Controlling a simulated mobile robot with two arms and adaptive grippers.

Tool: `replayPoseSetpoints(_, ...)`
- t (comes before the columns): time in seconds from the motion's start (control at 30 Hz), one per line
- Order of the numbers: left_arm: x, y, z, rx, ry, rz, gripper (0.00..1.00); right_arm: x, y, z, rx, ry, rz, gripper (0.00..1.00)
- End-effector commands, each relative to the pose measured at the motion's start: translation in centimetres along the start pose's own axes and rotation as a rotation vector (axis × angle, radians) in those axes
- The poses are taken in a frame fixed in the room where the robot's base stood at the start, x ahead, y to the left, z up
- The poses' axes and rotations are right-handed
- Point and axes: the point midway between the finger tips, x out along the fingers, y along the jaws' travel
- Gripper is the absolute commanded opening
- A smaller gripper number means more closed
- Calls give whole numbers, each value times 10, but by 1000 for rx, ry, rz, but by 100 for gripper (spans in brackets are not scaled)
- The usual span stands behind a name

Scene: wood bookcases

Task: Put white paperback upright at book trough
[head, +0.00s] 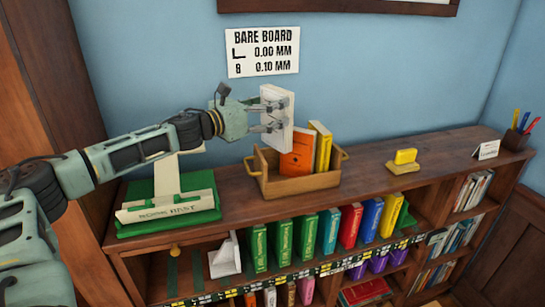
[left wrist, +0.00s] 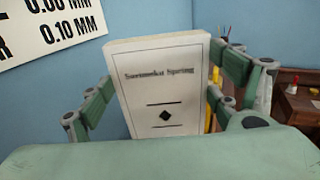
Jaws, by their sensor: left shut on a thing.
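My left gripper (head: 272,117) is shut on the white paperback (head: 272,93) and holds it upright in the air. In the head view the book is above the left end of the wooden book trough (head: 298,184). The trough stands on the bookcase top and holds an orange book (head: 299,153) and a yellow book (head: 321,146) leaning in its right part. In the left wrist view the paperback (left wrist: 165,92) faces the camera, with a title and a dark diamond on its cover, between the fingers of the left gripper (left wrist: 160,105). My right gripper is not in view.
A green-based stand (head: 170,222) is left of the trough. A yellow block (head: 405,157), a small white card (head: 486,149) and a pen holder (head: 516,139) are to the right. The bookcase top right of the trough is mostly free.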

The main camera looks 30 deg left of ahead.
Motion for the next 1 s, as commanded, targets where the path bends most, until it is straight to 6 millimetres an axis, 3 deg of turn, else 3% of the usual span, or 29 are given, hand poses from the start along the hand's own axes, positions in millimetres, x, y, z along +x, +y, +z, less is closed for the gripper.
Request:
replayPoseSetpoints(0.03, 0, 0, -27, -4, 5, -1, 43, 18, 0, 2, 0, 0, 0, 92)
replayPoseSetpoints(0.2, 0, 0, -65, -4, 3, -2, 43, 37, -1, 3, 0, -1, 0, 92)
replayPoseSetpoints(0.47, 0, -1, -84, 0, -2, -2, 43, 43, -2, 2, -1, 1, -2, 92)
replayPoseSetpoints(0.73, 0, -1, -120, -3, 1, -3, 43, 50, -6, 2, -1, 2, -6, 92)
replayPoseSetpoints(1.0, 0, 0, -126, 1, -3, -2, 43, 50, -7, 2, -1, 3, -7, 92)
